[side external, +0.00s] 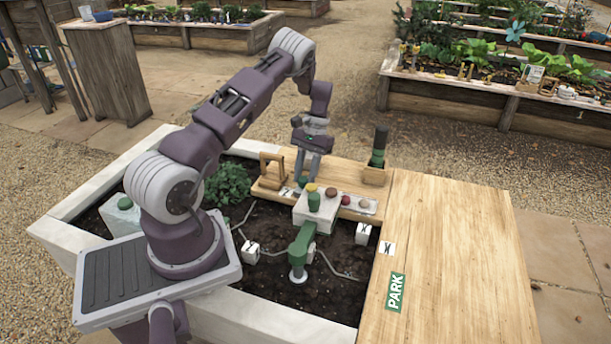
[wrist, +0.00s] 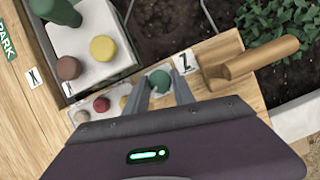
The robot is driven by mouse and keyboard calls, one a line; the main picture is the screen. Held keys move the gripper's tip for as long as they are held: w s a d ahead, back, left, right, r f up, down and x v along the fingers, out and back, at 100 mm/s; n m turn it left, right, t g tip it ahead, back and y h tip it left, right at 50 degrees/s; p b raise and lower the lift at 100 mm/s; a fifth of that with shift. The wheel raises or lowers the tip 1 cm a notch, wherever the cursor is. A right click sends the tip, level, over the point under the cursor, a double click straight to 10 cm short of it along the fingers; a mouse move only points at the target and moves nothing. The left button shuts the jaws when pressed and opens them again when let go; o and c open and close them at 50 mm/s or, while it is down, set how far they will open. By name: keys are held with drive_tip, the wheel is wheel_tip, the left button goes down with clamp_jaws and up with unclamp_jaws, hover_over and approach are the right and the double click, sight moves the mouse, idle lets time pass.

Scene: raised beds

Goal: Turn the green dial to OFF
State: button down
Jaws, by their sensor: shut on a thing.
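A round green knob (wrist: 159,81) sits between the fingertips of my gripper (wrist: 160,92) in the wrist view, at the end of a pale strip with yellow, red and pinkish round pieces. My gripper is shut on it; the fingers hide part of its sides. In the side view my gripper (side external: 309,170) points down behind a white box (side external: 305,215). The box carries a green upright cylinder (side external: 314,201) and round knobs, including a yellow one (wrist: 103,48) and a brown one (wrist: 69,68). I cannot read any OFF mark.
A wooden handle (wrist: 255,58) stands close beside my gripper. A holder with a dark green bottle-like thing (side external: 379,147) is to the right. A green tap-like fitting (side external: 301,250) stands in the soil. The wooden top with the PARK label (side external: 396,292) is mostly clear.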

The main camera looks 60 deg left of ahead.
drive_tip(key=n+t, duration=0.1)
drive_tip(key=n, duration=0.1)
drive_tip(key=n+h, duration=0.1)
drive_tip(key=n, duration=0.2)
drive_tip(key=shift+a+n+t, duration=0.15)
drive_tip(key=shift+n+t, duration=0.15)
drive_tip(key=shift+t, duration=0.1)
drive_tip(key=n+t, duration=0.1)
drive_tip(key=n, duration=0.1)
drive_tip(key=n+t, duration=0.1)
drive_tip(key=n, duration=0.2)
drive_tip(key=shift+s+n+h, duration=0.2)
drive_tip(key=shift+n+h, duration=0.1)
drive_tip(key=shift+h, duration=0.1)
drive_tip(key=c, duration=1.3)
unclamp_jaws()
drive_tip(key=shift+c, duration=0.2)
drive_tip(key=v, duration=0.7)
drive_tip(key=shift+a, duration=0.1)
